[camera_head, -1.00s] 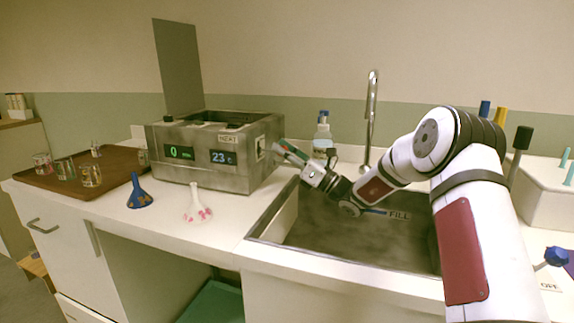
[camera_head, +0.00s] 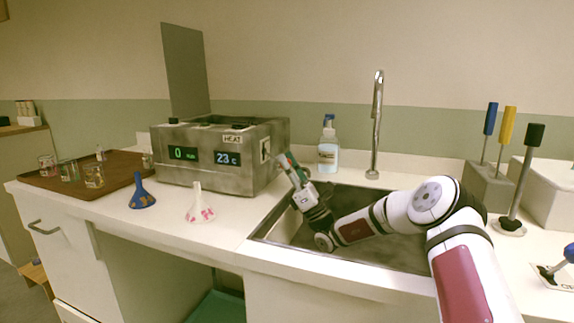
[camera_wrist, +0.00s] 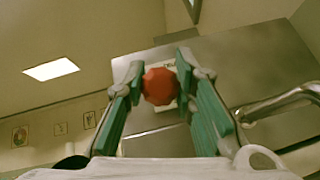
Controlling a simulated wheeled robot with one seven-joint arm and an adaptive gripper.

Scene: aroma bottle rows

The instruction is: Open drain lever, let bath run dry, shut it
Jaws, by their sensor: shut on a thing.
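The bath (camera_head: 215,182) is a grey metal box on the counter, left of the sink, with displays reading 0 and 23 C. A pale plate (camera_head: 265,150) is on its right side. My gripper (camera_head: 283,160) is beside that side, above the sink's left edge, with its fingers pointing up. In the wrist view my green-padded fingers (camera_wrist: 160,82) are shut on a red knob (camera_wrist: 160,87), apparently the drain lever's end. The lever's shaft is hidden. The water level inside the bath cannot be seen.
The sink (camera_head: 275,222) lies under my arm, with a tall tap (camera_head: 376,125) and a spray bottle (camera_head: 328,155) behind. A brown tray (camera_head: 120,170) holds jars at left. Upright tools (camera_head: 525,170) stand at right.

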